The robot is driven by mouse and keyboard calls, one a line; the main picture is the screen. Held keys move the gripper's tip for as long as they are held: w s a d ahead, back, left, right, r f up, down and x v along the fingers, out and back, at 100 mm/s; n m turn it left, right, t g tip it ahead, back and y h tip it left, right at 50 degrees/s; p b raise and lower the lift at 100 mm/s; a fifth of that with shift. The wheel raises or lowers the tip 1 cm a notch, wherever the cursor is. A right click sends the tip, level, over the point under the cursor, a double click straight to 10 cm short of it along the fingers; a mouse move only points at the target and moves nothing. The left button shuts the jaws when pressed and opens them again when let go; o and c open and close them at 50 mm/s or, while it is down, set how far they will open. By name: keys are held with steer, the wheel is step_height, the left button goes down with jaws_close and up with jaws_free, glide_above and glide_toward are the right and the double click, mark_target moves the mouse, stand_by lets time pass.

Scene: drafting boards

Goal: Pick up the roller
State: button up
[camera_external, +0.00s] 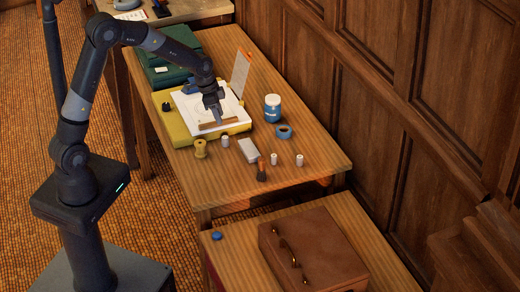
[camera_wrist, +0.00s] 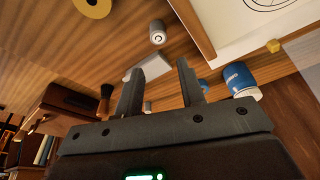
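I cannot clearly make out which object is the roller. A small blue and dark object (camera_external: 190,86) lies at the back of the yellow drafting board (camera_external: 177,133); its shape is too small to tell. My gripper (camera_external: 219,120) is low over the white paper on the board, beside a brown wooden strip (camera_external: 207,126). In the wrist view my gripper's two fingers (camera_wrist: 158,78) stand apart with nothing held between them. The wooden strip also shows in the wrist view (camera_wrist: 192,22).
A yellow spool (camera_external: 200,148), white block (camera_external: 247,150), brush (camera_external: 262,172), blue tape roll (camera_external: 284,132), blue jar (camera_external: 272,108) and several small white cylinders stand near the board. An upright sheet (camera_external: 240,72) is behind it.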

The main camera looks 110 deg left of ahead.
glide_above(225, 137)
steer(key=f, duration=0.5)
steer(key=shift+s+d+f, duration=0.15)
steer(key=shift+s+f, duration=0.05)
steer(key=shift+s, duration=0.2)
steer(key=shift+s+d+x, duration=0.1)
steer(key=shift+d+x, duration=0.05)
steer(key=shift+x, duration=1.25)
steer(key=shift+s+d+x, duration=0.1)
steer(key=shift+d+x, duration=0.05)
steer(key=shift+x, duration=1.2)
steer(key=shift+f, duration=0.1)
jaws_close()
